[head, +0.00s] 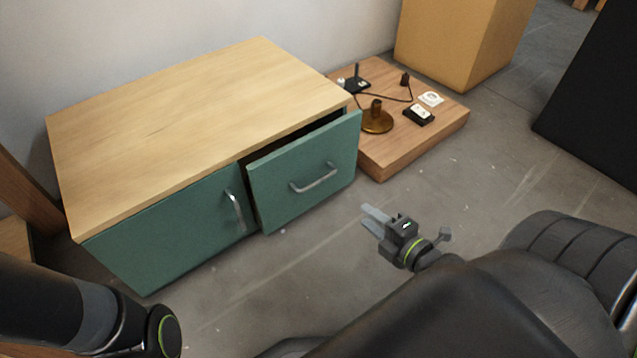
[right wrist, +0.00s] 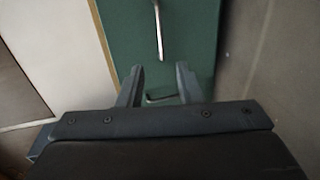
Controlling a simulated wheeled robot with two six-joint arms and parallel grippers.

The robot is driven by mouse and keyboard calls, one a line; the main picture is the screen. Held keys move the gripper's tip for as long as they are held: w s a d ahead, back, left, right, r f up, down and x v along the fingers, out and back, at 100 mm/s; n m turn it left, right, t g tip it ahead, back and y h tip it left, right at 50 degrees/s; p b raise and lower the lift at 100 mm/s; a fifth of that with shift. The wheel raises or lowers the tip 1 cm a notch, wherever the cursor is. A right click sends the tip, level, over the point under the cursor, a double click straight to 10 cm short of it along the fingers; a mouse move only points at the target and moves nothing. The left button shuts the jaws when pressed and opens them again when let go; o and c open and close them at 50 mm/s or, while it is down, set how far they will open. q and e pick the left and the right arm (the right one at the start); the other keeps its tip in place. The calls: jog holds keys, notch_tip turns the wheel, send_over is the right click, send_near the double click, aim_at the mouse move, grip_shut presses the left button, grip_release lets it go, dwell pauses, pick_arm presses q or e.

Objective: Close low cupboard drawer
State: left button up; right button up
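The low cupboard (head: 170,115) has a pale wood top and green fronts, and stands against the wall. Its right-hand drawer (head: 285,190) is pulled partly out, with a dark gap above its front. The drawer has a silver bar handle (head: 315,180). A green front with metal handles also shows in the right wrist view (right wrist: 180,55). My right gripper (head: 371,217) is in front of the drawer, to the lower right of its handle and apart from it in the head view. Its fingers (right wrist: 158,85) are spread and empty. My left arm is at the lower left; its gripper is out of view.
A low wooden platform (head: 390,160) right of the cupboard holds a brass lamp base (head: 377,120), a cable and small electrical parts. A tan box (head: 460,40) stands behind it. The grey floor before the drawer is clear.

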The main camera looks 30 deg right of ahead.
jog(key=x, duration=1.7)
jog(key=shift+a+b, duration=0.15)
jog(key=shift+b, duration=0.2)
jog(key=shift+w, duration=0.15)
grip_shut()
